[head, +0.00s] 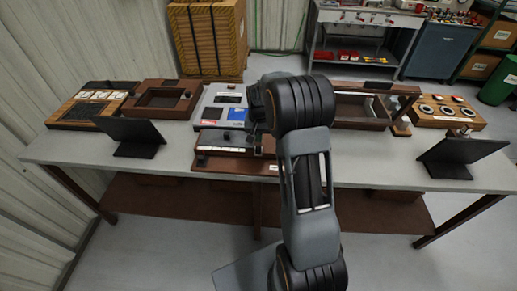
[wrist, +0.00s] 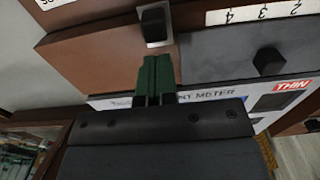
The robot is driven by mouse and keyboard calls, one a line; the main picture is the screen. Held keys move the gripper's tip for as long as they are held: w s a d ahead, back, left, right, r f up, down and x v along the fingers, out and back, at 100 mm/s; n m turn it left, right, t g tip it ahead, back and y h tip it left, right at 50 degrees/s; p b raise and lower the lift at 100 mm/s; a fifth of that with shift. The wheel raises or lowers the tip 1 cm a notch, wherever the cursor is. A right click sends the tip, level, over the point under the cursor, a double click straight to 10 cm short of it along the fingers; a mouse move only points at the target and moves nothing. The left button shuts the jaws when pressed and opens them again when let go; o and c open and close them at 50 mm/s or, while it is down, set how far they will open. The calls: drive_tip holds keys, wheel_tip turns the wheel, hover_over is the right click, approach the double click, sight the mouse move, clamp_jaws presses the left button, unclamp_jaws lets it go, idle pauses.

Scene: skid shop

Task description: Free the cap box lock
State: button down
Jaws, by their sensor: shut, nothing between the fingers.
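A brown box with a pale numbered top strip stands at the front middle of the bench in the head view (head: 220,152). In the wrist view the brown box (wrist: 95,58) carries a black block on a small silver plate (wrist: 154,26), which may be the lock. I cannot read a label naming the cap box. My gripper (wrist: 156,62) has its green fingers shut together, empty, just short of the black block, with a small gap visible. In the head view my arm hides most of the gripper and part of the box.
A meter panel marked THIN (wrist: 292,86) lies behind. Dark tilted screens (head: 132,132) and (head: 460,152) stand near the bench ends. A brown open-topped box (head: 163,101) and a three-ring panel (head: 443,112) flank the middle.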

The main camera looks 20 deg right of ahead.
drive_tip(key=shift+f+b, duration=0.3)
drive_tip(key=shift+f, duration=0.2)
drive_tip(key=shift+r, duration=0.35)
idle(0.3)
drive_tip(key=s+a, duration=0.5)
drive_tip(key=s, duration=0.3)
drive_tip(key=shift+s+b, duration=0.35)
drive_tip(key=shift+b, duration=0.05)
idle(5.7)
